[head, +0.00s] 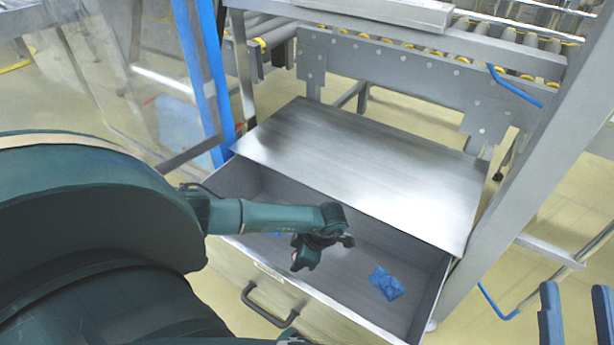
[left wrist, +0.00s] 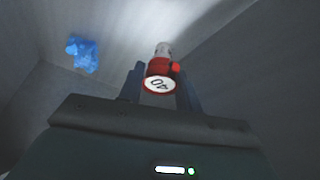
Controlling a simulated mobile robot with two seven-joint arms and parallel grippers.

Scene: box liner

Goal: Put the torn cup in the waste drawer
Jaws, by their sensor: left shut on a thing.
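The open waste drawer (head: 265,275) is a grey metal box with a black handle on its front. My left gripper (head: 308,256) reaches down into it, and its fingertips are hard to make out in the head view. In the left wrist view, my left gripper (left wrist: 160,88) is shut on a small red and white thing (left wrist: 159,68) with a round white face marked 40. I cannot tell whether this is the torn cup; no tear shows. My right gripper (head: 577,313) is at the lower right, outside the drawer, with its two blue fingers apart and nothing between them.
A crumpled blue scrap (head: 386,283) lies on the drawer floor at the right. A metal top (head: 365,165) covers the drawer's back. A roller conveyor (head: 420,65) stands behind. A grey post (head: 535,150) rises at right, and a clear panel with blue posts (head: 200,80) at left.

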